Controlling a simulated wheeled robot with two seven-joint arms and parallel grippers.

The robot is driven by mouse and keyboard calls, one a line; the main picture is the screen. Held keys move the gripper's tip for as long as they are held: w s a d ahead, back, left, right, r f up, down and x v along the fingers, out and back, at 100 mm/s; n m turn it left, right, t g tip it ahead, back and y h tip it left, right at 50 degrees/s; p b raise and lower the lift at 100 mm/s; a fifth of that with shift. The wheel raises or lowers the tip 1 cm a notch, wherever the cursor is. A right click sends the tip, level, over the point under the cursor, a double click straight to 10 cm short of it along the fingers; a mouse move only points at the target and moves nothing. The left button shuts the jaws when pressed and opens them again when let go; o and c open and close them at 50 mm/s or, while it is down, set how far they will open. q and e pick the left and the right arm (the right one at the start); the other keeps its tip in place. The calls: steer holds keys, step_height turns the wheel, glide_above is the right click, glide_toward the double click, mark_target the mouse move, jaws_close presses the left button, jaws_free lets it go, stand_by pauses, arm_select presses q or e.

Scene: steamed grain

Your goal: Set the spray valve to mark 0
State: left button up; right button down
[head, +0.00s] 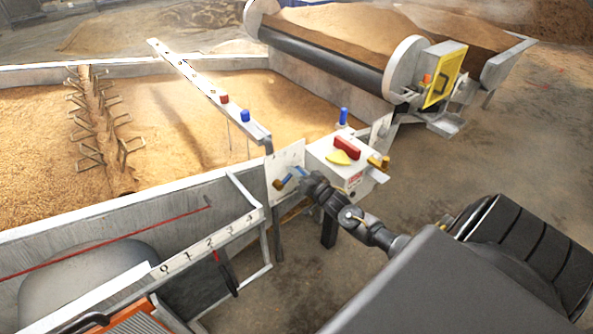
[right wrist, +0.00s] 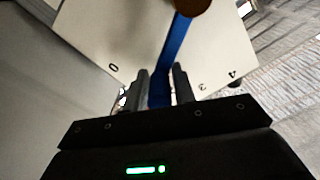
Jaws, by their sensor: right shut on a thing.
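The spray valve has a blue lever (head: 289,180) on a brass-coloured pivot (head: 278,185), in front of a pale plate (head: 284,160) at the bed's near corner. My right gripper (head: 304,180) is at the lever. In the right wrist view my right gripper (right wrist: 161,72) is shut on the blue lever (right wrist: 172,48), with a finger on each side. The plate (right wrist: 105,35) there shows marks 0 (right wrist: 113,67), 3 (right wrist: 201,87) and 4 (right wrist: 233,73). The lever lies between 0 and 3. Marks 1 and 2 are not visible there. My left gripper is not in view.
A white box (head: 340,170) with a red handle (head: 347,147) and yellow pointer (head: 342,158) stands right beside the plate. A separate numbered rail (head: 205,241) runs along the near left. The grain bed wall (head: 110,210) is behind. Open floor lies to the right.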

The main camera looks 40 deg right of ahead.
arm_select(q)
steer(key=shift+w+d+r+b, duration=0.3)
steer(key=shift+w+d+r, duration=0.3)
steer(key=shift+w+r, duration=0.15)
arm_select(e)
steer(key=shift+s+d+f+m, duration=0.1)
steer(key=shift+d+f+m, duration=0.1)
steer(key=shift+f+m, duration=1.15)
steer(key=shift+s+d+f+m, duration=0.1)
steer(key=shift+d+f+m, duration=0.1)
steer(key=shift+f+m, duration=1.1)
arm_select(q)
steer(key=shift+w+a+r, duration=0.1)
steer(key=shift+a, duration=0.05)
arm_select(e)
steer(key=shift+r, duration=0.15)
steer(key=c, duration=1.3)
jaws_free()
steer(key=shift+c, duration=0.2)
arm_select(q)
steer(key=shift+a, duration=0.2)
arm_select(e)
steer(key=shift+o, duration=0.2)
steer(key=shift+w+r, duration=0.1)
steer(key=shift+r, duration=0.05)
steer(key=shift+r, duration=0.15)
